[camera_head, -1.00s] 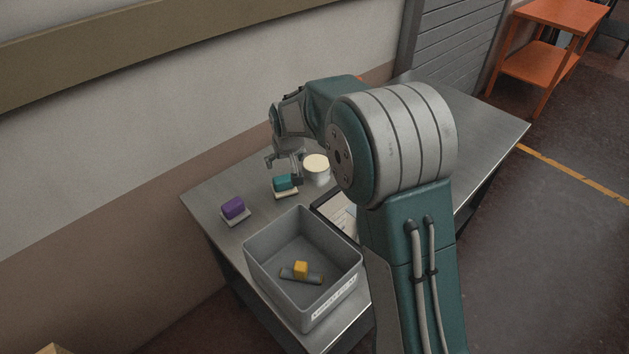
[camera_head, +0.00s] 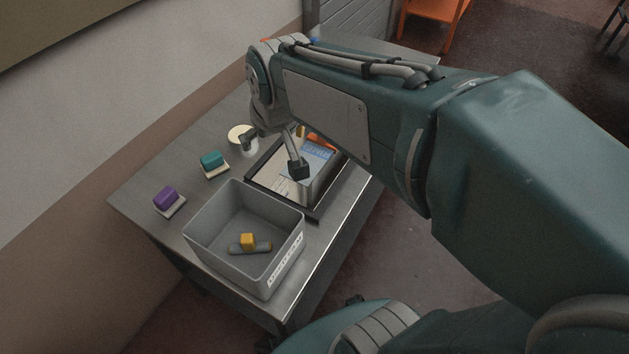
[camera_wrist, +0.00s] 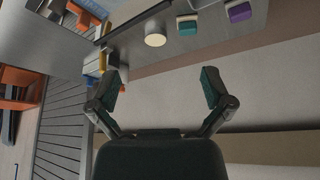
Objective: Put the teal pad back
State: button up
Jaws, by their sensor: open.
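The teal pad (camera_head: 211,158) rests on a small pale base on the metal table, left of the round cream-topped container. It also shows in the wrist view (camera_wrist: 188,28), at the top, beyond the fingers. My gripper (camera_head: 274,156) is open, above the table to the right of the teal pad and apart from it. In the wrist view my gripper (camera_wrist: 163,80) has its fingers wide apart with nothing between them.
A purple block (camera_head: 166,197) sits on another pale base. A grey bin (camera_head: 207,243) holds a yellow block (camera_head: 248,241) and a grey cylinder. The cream-topped container (camera_head: 241,134) stands near my gripper. A wall runs behind the table.

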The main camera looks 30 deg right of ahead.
jog(key=s+d, duration=0.2)
jog(key=s, duration=1.1)
jog(key=shift+d+f+m, duration=0.3)
jog(key=shift+f+m, duration=0.1)
